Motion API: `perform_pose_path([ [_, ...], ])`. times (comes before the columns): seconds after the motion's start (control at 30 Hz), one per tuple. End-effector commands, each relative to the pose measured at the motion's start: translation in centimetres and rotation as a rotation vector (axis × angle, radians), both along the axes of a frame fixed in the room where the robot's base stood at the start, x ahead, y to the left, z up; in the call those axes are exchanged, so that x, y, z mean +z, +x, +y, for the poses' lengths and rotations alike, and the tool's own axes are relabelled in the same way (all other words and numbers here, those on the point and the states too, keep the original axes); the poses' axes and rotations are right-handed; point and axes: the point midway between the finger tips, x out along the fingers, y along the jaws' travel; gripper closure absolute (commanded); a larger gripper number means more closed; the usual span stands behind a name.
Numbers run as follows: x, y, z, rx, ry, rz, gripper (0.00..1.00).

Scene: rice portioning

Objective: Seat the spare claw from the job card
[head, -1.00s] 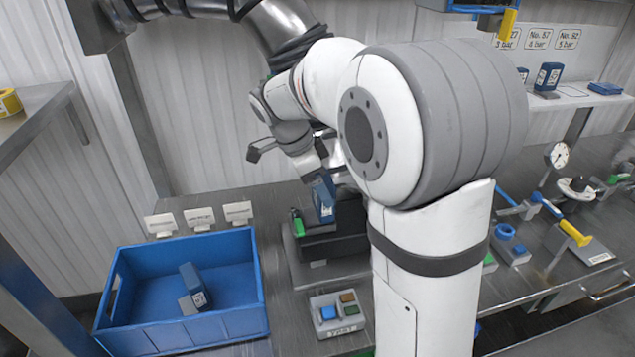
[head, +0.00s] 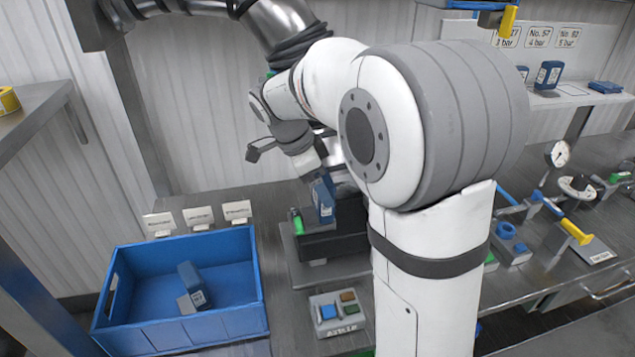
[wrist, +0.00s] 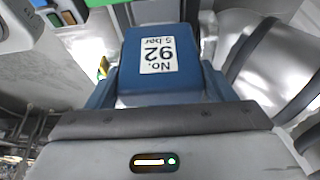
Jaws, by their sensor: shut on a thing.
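My gripper (head: 312,166) is shut on a blue claw (head: 323,203) with a white label, held over a dark block fixture (head: 325,246) on the bench. I cannot tell whether the claw touches the fixture; my arm hides its right part. In the wrist view the held claw (wrist: 160,82) shows a label reading "No. 92, 5 bar", upside down. Another blue claw with a grey part (head: 193,286) lies tilted in the blue bin (head: 175,338). More blue claws (head: 548,76) stand on the shelf at the upper right, under number and pressure signs (head: 568,37), one reading 5 bar.
A green lever (head: 298,222) sits at the fixture's left. A button box (head: 338,313) stands in front of it. White cards (head: 199,217) stand behind the bin. A gauge (head: 558,154), a handwheel (head: 577,188) and a yellow-and-blue handle (head: 576,232) crowd the bench's right side.

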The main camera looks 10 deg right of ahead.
Motion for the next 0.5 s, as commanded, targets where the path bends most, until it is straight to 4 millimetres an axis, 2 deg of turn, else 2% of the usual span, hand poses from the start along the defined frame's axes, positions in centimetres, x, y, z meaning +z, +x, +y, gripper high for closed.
perform_pose_path([
  [0.17,0.14,0.03,0.01,0.001,0.000,-0.002,0.89],
  [0.2,0.14,0.03,0.01,0.001,0.000,-0.002,0.23],
  [0.5,0.07,0.01,0.03,0.000,0.000,-0.001,0.00],
])
